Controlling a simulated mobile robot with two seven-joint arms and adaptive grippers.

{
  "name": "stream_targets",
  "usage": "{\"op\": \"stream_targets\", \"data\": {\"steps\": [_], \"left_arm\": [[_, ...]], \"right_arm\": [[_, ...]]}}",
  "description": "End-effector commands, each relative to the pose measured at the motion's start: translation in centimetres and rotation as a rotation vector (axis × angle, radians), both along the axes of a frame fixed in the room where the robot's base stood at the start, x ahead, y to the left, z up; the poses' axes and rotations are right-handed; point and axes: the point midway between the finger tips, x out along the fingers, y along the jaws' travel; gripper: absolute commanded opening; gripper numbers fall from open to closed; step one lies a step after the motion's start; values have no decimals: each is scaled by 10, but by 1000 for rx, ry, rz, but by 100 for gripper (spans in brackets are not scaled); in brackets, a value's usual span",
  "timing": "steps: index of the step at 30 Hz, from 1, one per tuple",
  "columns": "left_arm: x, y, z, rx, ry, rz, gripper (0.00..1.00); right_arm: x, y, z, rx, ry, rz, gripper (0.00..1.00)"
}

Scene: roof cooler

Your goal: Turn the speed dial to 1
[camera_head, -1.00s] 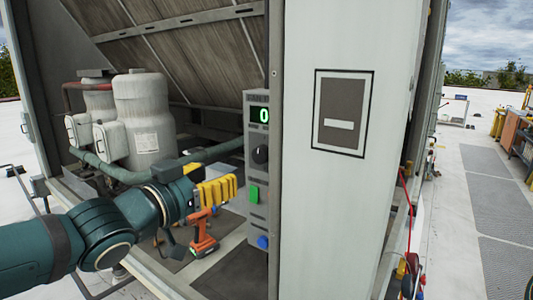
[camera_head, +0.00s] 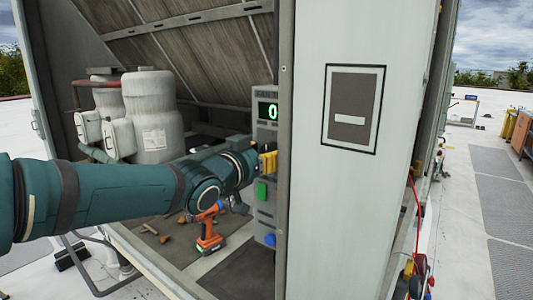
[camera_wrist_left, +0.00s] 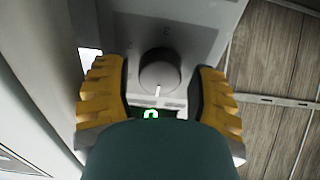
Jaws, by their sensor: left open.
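The control box (camera_head: 266,215) is a grey upright panel inside the open cabinet, with a green display (camera_head: 268,111) reading 0. In the head view my left gripper (camera_head: 268,162) is at the panel front, just below the display, and hides the dial. In the left wrist view the round dark speed dial (camera_wrist_left: 160,72) sits between the two yellow fingers of the left gripper (camera_wrist_left: 158,90). The fingers are open, with a gap on both sides of the dial. The dial's white mark points toward the display (camera_wrist_left: 152,114). Faint numbers surround it. My right gripper is not in view.
A green button (camera_head: 262,191) and a blue knob (camera_head: 270,239) are lower on the panel. An orange drill (camera_head: 209,230) stands on the cabinet floor below my arm. White tanks (camera_head: 152,115) stand behind. The cabinet's front post (camera_head: 285,180) is close on the panel's right.

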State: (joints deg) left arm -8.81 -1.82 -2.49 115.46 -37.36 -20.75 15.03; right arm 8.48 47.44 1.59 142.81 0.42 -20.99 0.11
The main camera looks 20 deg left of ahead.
Motion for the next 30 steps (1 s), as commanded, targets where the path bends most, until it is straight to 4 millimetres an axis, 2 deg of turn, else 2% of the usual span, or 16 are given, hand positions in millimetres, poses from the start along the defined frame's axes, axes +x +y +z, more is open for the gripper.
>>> {"op": "stream_targets", "data": {"steps": [9,14,23,30], "left_arm": [[2,-1,0,0,0,0,60],[2,-1,0,0,0,0,4],[2,-1,-1,18,-8,-1,2],[2,-1,-2,119,-45,0,2]], "right_arm": [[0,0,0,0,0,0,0],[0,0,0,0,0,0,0],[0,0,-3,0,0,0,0],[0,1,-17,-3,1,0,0]]}}
